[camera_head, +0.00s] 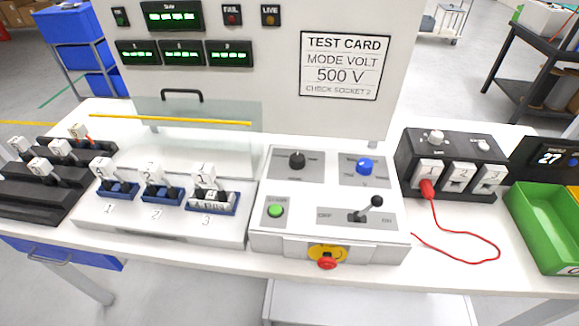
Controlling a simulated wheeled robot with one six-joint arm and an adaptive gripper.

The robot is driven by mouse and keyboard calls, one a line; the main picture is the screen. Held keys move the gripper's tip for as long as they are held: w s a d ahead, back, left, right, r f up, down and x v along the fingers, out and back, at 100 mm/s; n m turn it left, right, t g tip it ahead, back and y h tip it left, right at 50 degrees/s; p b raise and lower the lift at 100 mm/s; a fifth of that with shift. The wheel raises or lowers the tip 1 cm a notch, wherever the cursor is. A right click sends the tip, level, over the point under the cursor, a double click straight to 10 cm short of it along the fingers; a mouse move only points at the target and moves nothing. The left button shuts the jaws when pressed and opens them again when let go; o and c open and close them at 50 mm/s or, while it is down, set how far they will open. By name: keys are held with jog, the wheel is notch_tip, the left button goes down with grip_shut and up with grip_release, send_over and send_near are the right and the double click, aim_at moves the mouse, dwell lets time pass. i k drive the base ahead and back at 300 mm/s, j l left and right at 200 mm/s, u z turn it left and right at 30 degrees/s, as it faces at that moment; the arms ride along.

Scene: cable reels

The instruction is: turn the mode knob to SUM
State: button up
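The control box stands in the middle of the white bench. It has a black knob (296,160) at its upper left and a blue knob (364,167) at its upper right, each on a grey plate. The lettering around both is too small to read, so I cannot tell which is the mode knob or where either points. The test card (340,67) on the panel behind reads MODE VOLT, 500 V, CHECK SOCKET 2. My gripper is not in view.
The control box also has a green button (276,210), a lever (367,208) and a red emergency knob (327,263). A numbered fixture (158,217) stands left. A black socket box (447,150) with a red lead (471,255) and a green bin (545,222) stand right.

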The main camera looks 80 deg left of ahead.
aim_at(297, 162)
jog(key=u, duration=1.7)
